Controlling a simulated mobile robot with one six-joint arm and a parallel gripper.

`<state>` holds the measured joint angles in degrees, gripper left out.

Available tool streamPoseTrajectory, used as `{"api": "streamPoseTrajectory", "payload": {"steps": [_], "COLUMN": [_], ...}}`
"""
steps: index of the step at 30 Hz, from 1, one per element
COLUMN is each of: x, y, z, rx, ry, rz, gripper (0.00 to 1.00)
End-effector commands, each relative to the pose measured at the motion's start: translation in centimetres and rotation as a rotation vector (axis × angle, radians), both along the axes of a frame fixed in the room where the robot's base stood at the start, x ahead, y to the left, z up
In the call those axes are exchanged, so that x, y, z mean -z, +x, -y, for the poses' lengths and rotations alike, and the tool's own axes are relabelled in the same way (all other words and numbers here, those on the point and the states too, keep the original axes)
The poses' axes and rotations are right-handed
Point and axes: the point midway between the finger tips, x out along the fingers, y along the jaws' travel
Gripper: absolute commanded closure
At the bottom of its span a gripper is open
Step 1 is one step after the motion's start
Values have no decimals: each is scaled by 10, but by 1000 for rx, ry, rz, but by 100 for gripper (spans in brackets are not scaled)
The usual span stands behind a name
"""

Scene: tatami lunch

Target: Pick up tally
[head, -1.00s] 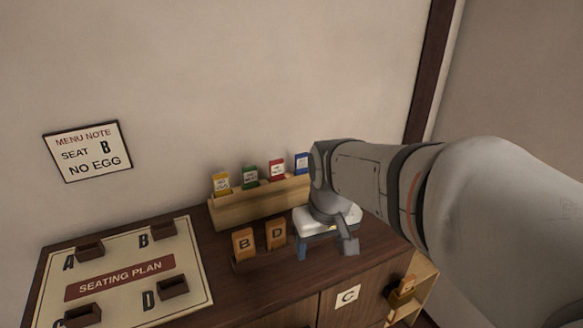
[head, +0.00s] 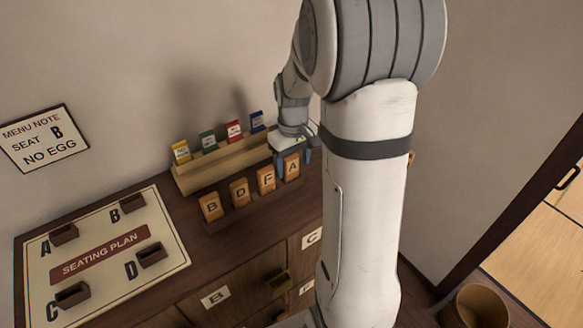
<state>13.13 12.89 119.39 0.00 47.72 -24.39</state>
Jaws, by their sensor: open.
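Wooden tallies stand upright in a row on the cabinet top: B (head: 211,206), D (head: 240,192), F (head: 266,179) and A (head: 292,168). They sit in a low dark rack (head: 232,218). My gripper (head: 291,160) is open and points down at the A tally. Its blue fingers show on either side of that tally, at its upper part. I cannot tell whether they touch it.
A wooden holder (head: 200,180) with yellow, green, red and blue cards stands close behind the tallies. A seating plan board (head: 170,235) with small dark holders lies to the left. Cabinet drawers (head: 235,285) are below; a round bin (head: 475,308) stands on the floor at right.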

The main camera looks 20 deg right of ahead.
Motion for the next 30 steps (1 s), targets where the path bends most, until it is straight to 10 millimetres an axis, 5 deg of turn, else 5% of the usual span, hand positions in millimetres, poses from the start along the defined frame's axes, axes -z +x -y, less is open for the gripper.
{"api": "streamPoseTrajectory", "payload": {"steps": [6, 13, 30], "x": [24, 26, 26], "y": [0, 0, 0], "z": [0, 0, 1], "rx": [1, 1, 3], "ry": [1, 0, 0], "rz": [-2, 0, 0], "gripper": [35, 35, 80]}}
